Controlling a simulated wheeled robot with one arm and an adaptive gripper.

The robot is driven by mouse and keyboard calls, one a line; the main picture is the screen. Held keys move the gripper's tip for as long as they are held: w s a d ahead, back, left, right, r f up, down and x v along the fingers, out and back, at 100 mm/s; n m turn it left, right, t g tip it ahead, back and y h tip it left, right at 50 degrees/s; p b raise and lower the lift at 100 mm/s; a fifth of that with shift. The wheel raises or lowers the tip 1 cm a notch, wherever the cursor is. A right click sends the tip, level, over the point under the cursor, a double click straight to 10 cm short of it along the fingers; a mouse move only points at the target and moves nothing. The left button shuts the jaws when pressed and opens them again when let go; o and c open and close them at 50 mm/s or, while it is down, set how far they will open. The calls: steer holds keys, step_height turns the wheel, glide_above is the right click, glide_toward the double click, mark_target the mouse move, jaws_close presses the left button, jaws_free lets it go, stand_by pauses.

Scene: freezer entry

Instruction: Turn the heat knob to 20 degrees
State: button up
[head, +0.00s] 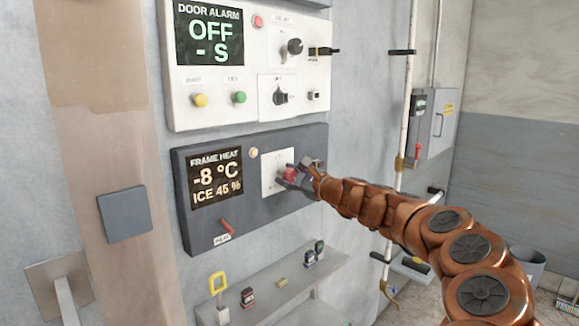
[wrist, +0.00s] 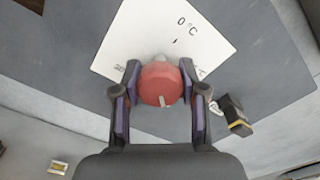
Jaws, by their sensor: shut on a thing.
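The heat knob (wrist: 160,84) is red and round, with a pale pointer line on its face that points toward the bottom of the wrist view. It sits on a white dial plate (wrist: 130,35) marked "0 °C" near the top; other marks are partly hidden by my fingers. My gripper (wrist: 155,90) is shut on the knob, one finger on each side. In the head view my gripper (head: 302,176) reaches the knob from the right.
The door alarm panel (head: 245,75), with buttons and dark knobs, is above. A shelf (head: 265,290) with small items lies below. A grey box (head: 433,123) hangs at right.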

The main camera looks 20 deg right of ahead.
steer(key=shift+m+p, duration=0.5)
steer(key=shift+m, duration=0.1)
steer(key=shift+f, duration=0.1)
steer(key=o, duration=1.2)
steer(key=shift+c, duration=0.2)
steer(key=shift+s+d, duration=0.3)
steer(key=shift+s, duration=0.15)
steer(key=v, duration=1.1)
steer(key=shift+a, duration=0.15)
